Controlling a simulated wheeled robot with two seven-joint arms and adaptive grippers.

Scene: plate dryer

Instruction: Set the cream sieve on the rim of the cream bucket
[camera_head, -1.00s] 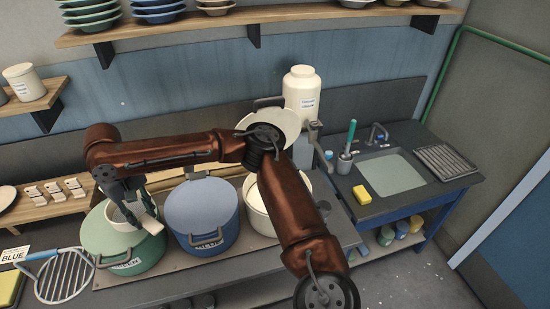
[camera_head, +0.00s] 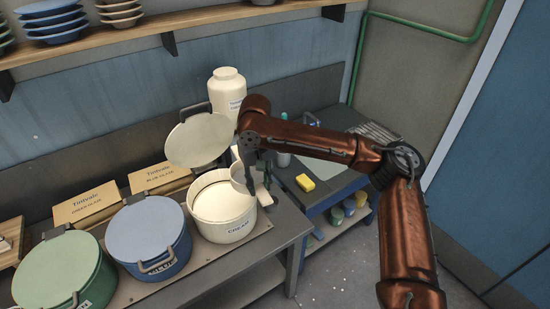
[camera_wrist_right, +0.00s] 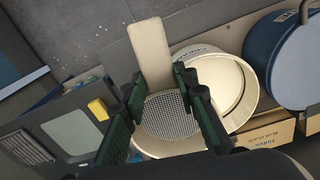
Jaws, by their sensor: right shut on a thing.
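The cream bucket (camera_head: 223,215) stands open on the bench with its label facing front. Its round lid (camera_head: 199,140) is tipped up behind it. My right gripper (camera_head: 256,182) is shut on the cream sieve (camera_head: 239,178), beside and partly over the bucket's right rim. In the right wrist view the gripper (camera_wrist_right: 165,115) has a finger on each side of the sieve's mesh (camera_wrist_right: 172,116), with its flat handle (camera_wrist_right: 150,52) sticking out. The sieve overlaps the edge of the bucket (camera_wrist_right: 232,85); I cannot tell whether they touch. My left gripper is out of view.
A blue bucket (camera_head: 150,235) and a green bucket (camera_head: 62,270), both lidded, stand to the left. A tall cream jar (camera_head: 227,88) stands behind the lid. Two cardboard boxes (camera_head: 88,205) lie behind the buckets.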

